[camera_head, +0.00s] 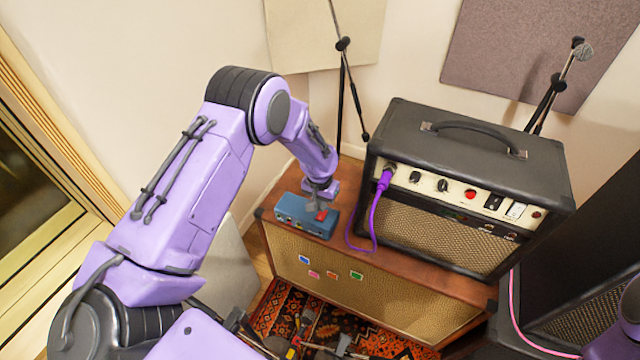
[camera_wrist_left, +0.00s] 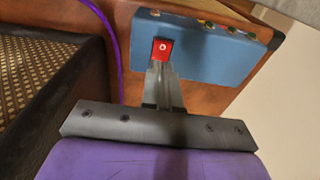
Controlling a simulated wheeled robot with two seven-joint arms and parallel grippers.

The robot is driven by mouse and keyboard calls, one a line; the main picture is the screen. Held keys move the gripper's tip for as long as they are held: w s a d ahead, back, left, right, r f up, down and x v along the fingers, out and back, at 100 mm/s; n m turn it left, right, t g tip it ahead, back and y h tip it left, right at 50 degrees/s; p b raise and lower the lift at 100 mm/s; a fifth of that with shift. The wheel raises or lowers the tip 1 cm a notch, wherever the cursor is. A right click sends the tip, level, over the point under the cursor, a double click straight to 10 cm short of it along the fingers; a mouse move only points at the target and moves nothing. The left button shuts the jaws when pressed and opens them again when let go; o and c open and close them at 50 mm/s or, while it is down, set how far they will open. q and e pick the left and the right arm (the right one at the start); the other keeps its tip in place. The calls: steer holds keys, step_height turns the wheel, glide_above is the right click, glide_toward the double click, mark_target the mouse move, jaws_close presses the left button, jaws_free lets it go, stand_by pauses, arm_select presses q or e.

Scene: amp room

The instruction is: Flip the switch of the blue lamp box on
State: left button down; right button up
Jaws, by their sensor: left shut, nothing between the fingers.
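The blue lamp box (camera_head: 291,215) sits on the left part of the brown wooden cabinet top. Its red switch (camera_head: 321,215) is on the right part of the box's top. My left gripper (camera_head: 318,205) is shut and empty, with its fingertips right at the red switch. In the left wrist view the blue box (camera_wrist_left: 205,55) fills the top middle, and the red switch (camera_wrist_left: 162,50) shows just beyond the tips of the left gripper (camera_wrist_left: 160,68). I cannot tell whether the tips touch the switch. My right gripper is not in view.
A black amplifier (camera_head: 470,180) stands on the cabinet (camera_head: 360,280) right of the box. A purple cable (camera_head: 375,210) runs from the amplifier down to the cabinet top between them. A microphone stand (camera_head: 343,90) is behind. A patterned rug (camera_head: 390,345) lies in front.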

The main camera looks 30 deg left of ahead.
arm_select(q)
step_height(320, 180, up, 3)
steer(key=shift+s+f+b, duration=0.1)
steer(key=shift+f+b, duration=0.1)
steer(key=shift+b, duration=0.75)
step_height(320, 180, up, 8)
steer(key=b, duration=0.2)
glide_above(322, 216)
steer(key=s, duration=0.2)
steer(key=shift+w+r, duration=0.1)
steer(key=shift+w, duration=0.05)
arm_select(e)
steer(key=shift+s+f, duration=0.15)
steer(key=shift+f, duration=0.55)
arm_select(q)
steer(key=w+b, duration=0.1)
steer(key=b, duration=0.1)
steer(key=shift+w+a+b, duration=0.1)
steer(key=shift+w+b, duration=0.25)
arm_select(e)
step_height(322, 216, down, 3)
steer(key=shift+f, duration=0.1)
